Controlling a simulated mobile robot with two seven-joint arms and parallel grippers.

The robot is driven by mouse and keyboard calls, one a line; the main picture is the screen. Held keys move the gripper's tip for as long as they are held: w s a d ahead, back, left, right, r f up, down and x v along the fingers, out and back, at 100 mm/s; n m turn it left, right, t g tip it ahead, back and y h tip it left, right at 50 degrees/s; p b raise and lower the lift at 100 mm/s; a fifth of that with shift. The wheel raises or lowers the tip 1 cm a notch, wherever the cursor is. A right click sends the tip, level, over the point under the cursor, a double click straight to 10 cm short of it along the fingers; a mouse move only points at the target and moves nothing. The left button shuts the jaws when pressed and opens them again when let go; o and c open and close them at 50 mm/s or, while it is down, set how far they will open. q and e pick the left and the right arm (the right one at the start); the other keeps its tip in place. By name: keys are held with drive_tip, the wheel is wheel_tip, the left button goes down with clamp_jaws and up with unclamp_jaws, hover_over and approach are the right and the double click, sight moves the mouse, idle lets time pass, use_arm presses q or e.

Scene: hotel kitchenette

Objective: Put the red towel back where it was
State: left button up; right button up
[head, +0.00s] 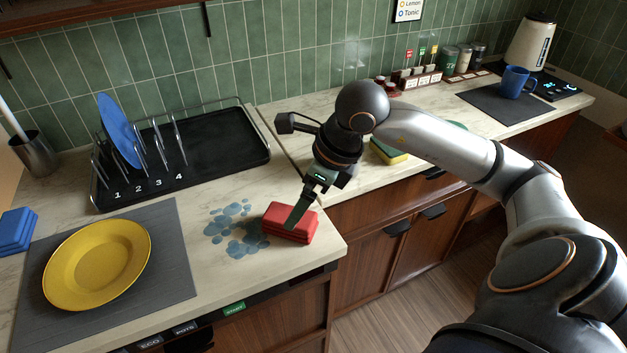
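The red towel (291,222) is a folded stack lying on the pale counter near its front edge. It sits at the right side of a patch of blue wet-looking spots (232,231), touching or overlapping the patch's edge. My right gripper (298,214) reaches down from above, with its fingers at the towel's top. The finger seen from here covers part of the towel, and I cannot tell whether the fingers are closed on it. My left gripper is not in view.
A yellow plate (97,264) lies on a grey mat (176,270) at left, beside blue folded cloths (16,232). A black rack (226,150) holds a blue plate (119,130). A sponge (388,152) lies behind my arm. A blue mug (515,82) stands far right.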

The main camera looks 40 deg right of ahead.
drive_tip(key=v, duration=0.6)
